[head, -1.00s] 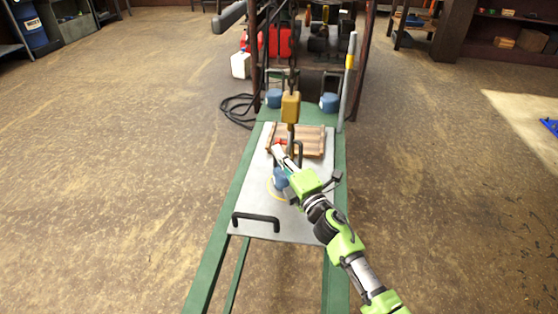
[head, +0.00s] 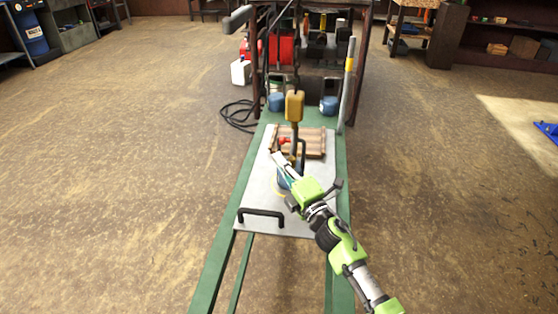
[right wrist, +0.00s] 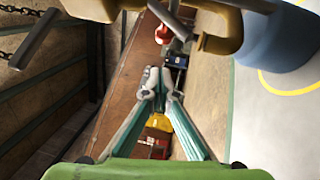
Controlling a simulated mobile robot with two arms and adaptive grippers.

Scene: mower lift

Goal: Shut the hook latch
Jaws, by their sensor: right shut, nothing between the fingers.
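The yellow hoist block (head: 294,105) hangs on its chain above the grey plate, with the hook (head: 295,146) below it. A small red piece (head: 284,140), apparently the latch, shows at the hook's left side. My right gripper (head: 279,158) is shut and empty just below and left of that red piece, with a small gap visible. In the right wrist view, my closed fingertips (right wrist: 156,78) point up toward a red part (right wrist: 163,35), which may be the latch. The brass-coloured hook (right wrist: 218,30) fills the upper right there. My left gripper is out of view.
The grey plate (head: 255,192) with a black handle (head: 262,213) lies on green rails (head: 215,262). A blue cylindrical part (right wrist: 275,35) is close to the hook. A wooden slatted piece (head: 313,142) lies behind the hook. A grey post (head: 346,85) stands at right.

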